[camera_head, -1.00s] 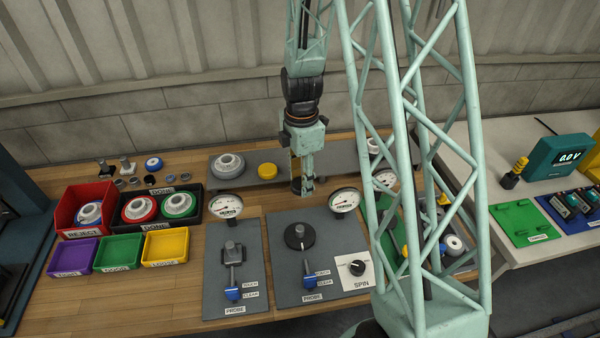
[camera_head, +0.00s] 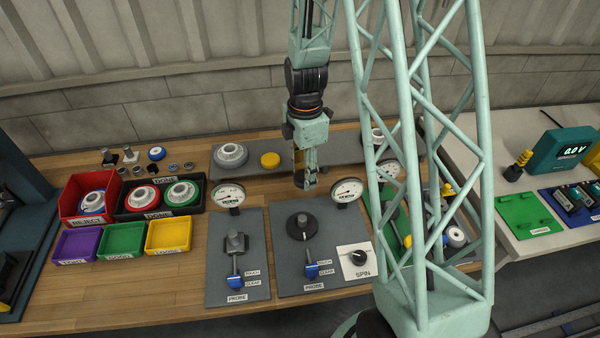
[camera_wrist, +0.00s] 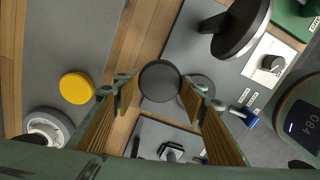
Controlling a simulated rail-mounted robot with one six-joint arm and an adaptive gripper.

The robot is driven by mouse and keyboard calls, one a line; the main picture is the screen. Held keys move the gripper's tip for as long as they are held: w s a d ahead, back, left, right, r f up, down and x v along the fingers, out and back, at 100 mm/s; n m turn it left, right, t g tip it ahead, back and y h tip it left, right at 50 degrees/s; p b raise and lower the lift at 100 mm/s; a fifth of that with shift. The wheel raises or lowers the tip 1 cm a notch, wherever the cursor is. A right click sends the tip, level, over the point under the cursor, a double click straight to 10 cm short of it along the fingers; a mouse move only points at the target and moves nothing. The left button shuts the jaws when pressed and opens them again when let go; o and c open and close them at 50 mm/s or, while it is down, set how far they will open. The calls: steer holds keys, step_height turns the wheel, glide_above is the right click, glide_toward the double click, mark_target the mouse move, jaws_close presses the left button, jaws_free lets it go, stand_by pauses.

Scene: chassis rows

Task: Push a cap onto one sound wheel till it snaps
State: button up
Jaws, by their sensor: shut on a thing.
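My gripper (camera_head: 305,178) is shut on a dark grey round disc, possibly a cap (camera_wrist: 160,82), and holds it above the bench. The disc also shows under the fingers in the head view (camera_head: 300,184). A yellow disc, likely a cap (camera_head: 270,160), lies on the grey back strip left of my gripper; it shows in the wrist view too (camera_wrist: 76,88). A grey wheel with a white hub (camera_head: 230,154) stands left of it and is partly cut off in the wrist view (camera_wrist: 48,127). I cannot tell whether that wheel is sound.
A red REJECT bin (camera_head: 69,203) and black DONE tray (camera_head: 127,209) hold wheels, at left. Purple (camera_head: 75,246), green (camera_head: 121,240) and yellow (camera_head: 168,236) bins stand in front. Two gauge plates (camera_head: 222,288) (camera_head: 290,275) lie before my gripper. My lattice column hides part of the right side.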

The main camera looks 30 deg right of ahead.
steer(key=w+a+r+m+b, duration=0.1)
steer(key=w+a+r+m, duration=0.3)
steer(key=w, duration=0.3)
steer(key=w+a+r+m+b, duration=0.1)
steer(key=w+a+r+m, duration=0.4)
steer(key=w, duration=0.3)
steer(key=w+a+r+m+b, duration=0.1)
steer(key=w+a+r+m, duration=0.3)
steer(key=w, duration=0.4)
steer(key=shift+a+r+m, duration=0.3)
steer(key=shift+a+r, duration=0.1)
steer(key=shift+r, duration=0.2)
steer(key=shift+w, duration=0.1)
